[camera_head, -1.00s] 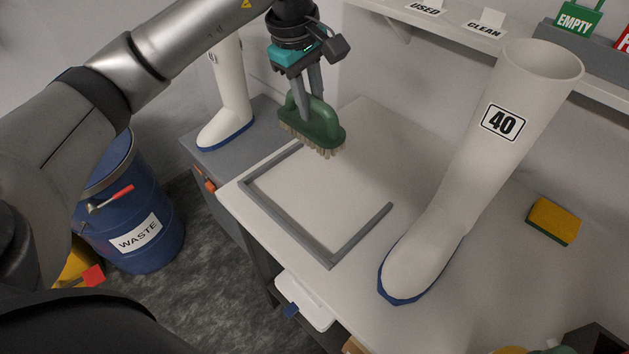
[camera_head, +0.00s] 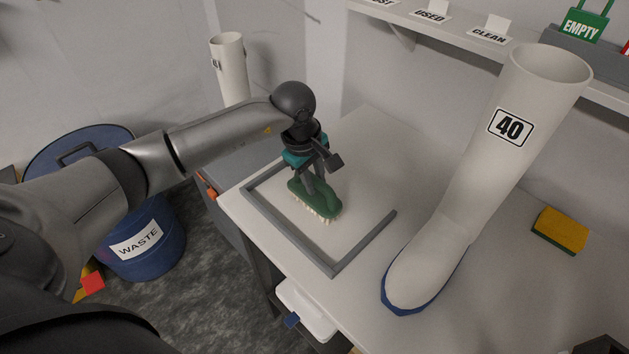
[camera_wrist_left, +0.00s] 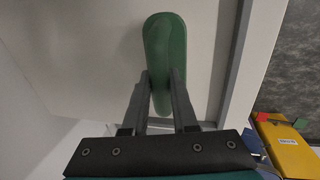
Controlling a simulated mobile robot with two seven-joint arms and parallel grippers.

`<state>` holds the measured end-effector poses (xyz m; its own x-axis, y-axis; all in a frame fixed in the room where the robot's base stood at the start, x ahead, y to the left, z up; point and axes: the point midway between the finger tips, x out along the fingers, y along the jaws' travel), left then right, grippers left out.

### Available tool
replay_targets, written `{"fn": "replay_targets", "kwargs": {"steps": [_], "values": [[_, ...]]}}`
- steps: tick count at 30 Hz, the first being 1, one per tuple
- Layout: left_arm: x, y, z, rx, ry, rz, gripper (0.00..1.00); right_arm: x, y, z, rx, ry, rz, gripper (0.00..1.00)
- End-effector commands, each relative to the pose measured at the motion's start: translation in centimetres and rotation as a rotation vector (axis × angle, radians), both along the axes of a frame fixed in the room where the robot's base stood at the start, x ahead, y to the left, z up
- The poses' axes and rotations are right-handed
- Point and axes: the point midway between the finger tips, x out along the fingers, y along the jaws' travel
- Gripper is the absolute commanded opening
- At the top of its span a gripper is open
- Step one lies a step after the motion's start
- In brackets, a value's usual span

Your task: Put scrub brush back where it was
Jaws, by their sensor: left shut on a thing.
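The scrub brush (camera_head: 317,203) has a green body and pale bristles pointing down. My left gripper (camera_head: 318,183) is shut on its handle from above. The brush is inside the area bounded by the grey frame (camera_head: 291,237) on the white bench; I cannot tell whether the bristles touch the surface. In the left wrist view the green brush (camera_wrist_left: 164,50) lies between the two fingers of my left gripper (camera_wrist_left: 160,95), with a grey frame bar (camera_wrist_left: 238,60) to its right. My right gripper is not in view.
A white boot marked 40 (camera_head: 470,180) stands on the bench right of the frame. A yellow and green sponge (camera_head: 561,230) lies further right. A blue waste drum (camera_head: 150,240) stands on the floor at left.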

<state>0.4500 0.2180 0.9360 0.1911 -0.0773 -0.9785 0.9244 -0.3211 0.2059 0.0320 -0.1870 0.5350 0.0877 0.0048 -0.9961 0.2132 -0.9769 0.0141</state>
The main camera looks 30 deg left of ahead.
Motion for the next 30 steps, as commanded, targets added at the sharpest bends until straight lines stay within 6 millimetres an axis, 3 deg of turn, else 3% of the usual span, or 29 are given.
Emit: {"fn": "replay_targets", "kwargs": {"steps": [11, 12, 19, 30], "values": [[0.07, 0.04, -0.76, 0.0, -0.003, 0.0, 0.0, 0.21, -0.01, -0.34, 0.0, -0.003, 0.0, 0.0], [0.04, 0.03, -0.69, 0.001, -0.001, 0.0, 0.31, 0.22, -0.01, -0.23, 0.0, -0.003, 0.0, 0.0], [0.04, 0.03, -0.64, 0.001, -0.001, 0.0, 0.56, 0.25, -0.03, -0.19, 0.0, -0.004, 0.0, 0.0], [0.01, 0.11, 0.13, 0.001, -0.003, 0.0, 0.56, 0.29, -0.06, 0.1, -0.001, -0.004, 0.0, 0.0]]}}
